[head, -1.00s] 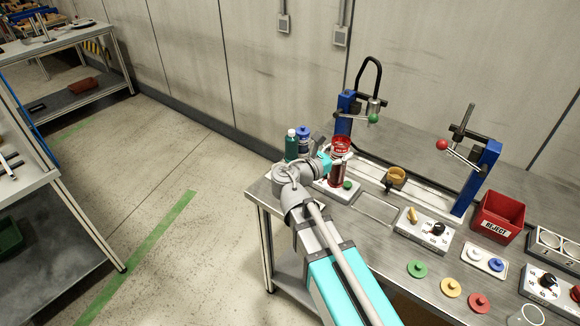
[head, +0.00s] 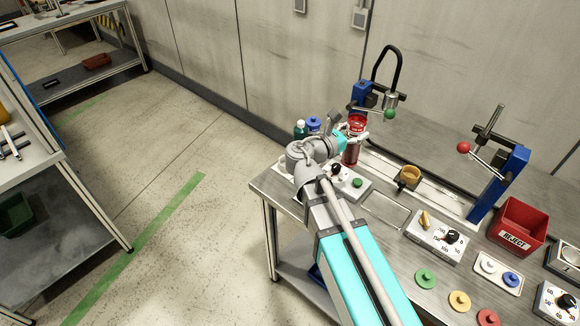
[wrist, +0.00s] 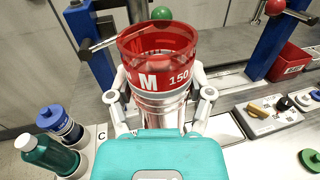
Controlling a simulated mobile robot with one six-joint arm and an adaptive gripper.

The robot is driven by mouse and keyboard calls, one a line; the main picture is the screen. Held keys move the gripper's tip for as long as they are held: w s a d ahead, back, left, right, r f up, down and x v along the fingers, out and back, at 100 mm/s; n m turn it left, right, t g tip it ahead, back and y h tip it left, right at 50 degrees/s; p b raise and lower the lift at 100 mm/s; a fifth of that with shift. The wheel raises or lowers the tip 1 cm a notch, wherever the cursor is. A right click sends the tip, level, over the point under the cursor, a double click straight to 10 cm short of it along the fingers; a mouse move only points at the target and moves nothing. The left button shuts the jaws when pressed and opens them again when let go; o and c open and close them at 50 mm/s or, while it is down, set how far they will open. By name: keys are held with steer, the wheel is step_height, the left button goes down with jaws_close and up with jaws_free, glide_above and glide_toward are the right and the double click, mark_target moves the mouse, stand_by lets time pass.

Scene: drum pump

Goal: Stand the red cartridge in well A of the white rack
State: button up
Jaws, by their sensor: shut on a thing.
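The red cartridge (head: 351,152) is upright in my gripper (head: 346,139). In the wrist view the cartridge (wrist: 155,45) has an open red top band marked M and 150. The fingers of my gripper (wrist: 160,104) are shut around its clear lower body from both sides. Its lower end is hidden in the wrist view; in the head view it appears near the back of the bench. A white part marked C (wrist: 102,133) shows beside the left finger, perhaps the white rack. I cannot make out well A.
A green bottle (wrist: 48,152) and a blue-capped bottle (wrist: 58,122) stand close on the left. A white control box with a green button (head: 357,183) lies in front of the cartridge. Blue posts with a green knob (head: 390,113) and red knob (head: 463,147) rise behind and right.

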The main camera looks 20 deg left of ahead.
steer(key=s+a+f+n+t+y+b, duration=0.1)
steer(key=s+a+n+t+y, duration=0.2)
steer(key=a, duration=1.2)
steer(key=s+n+y, duration=0.2)
steer(key=s+y, duration=0.2)
steer(key=shift+s, duration=0.3)
steer(key=shift+w+a+f, duration=0.1)
steer(key=shift+f, duration=0.05)
steer(key=w+a+f+b, duration=0.5)
steer(key=w+f+b, duration=0.4)
steer(key=w, duration=0.2)
steer(key=shift+w+a, duration=0.35)
